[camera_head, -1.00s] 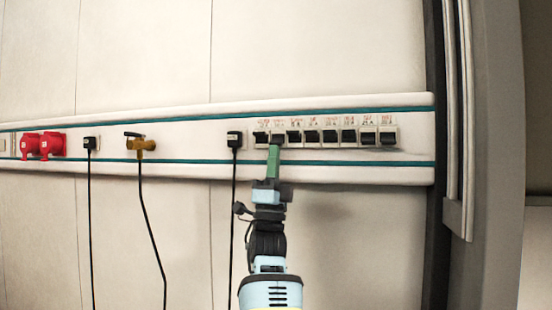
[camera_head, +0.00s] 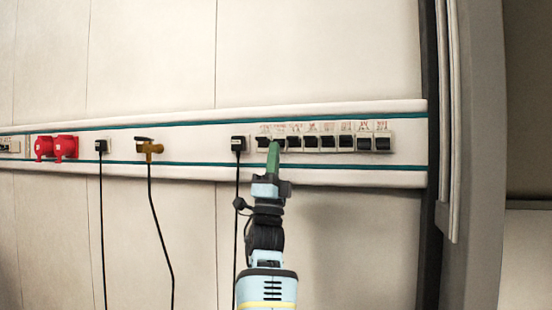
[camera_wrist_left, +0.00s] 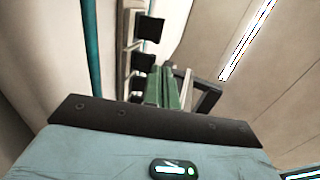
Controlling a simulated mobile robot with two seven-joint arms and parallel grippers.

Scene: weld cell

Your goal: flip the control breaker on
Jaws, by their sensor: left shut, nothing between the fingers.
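A row of breakers (camera_head: 328,143) with black toggles and white bodies is set in the wall strip. Small red labels sit above them, too blurred to read, so I cannot tell which one is the control breaker. My left gripper (camera_head: 273,147) has green fingers, shut and empty, pointing up at the left end of the row. The fingertips overlap the area of the first two breakers and partly hide them; contact cannot be told. In the left wrist view, the shut green fingers (camera_wrist_left: 168,88) are beside several black toggles (camera_wrist_left: 150,28). My right gripper is not in view.
Left of the breakers are a black plug (camera_head: 238,144) with a hanging cable, a brass valve (camera_head: 150,147) with a hose, another black plug (camera_head: 101,146) and red sockets (camera_head: 65,147). A dark post (camera_head: 434,150) stands at the right. The wall below the breakers is clear.

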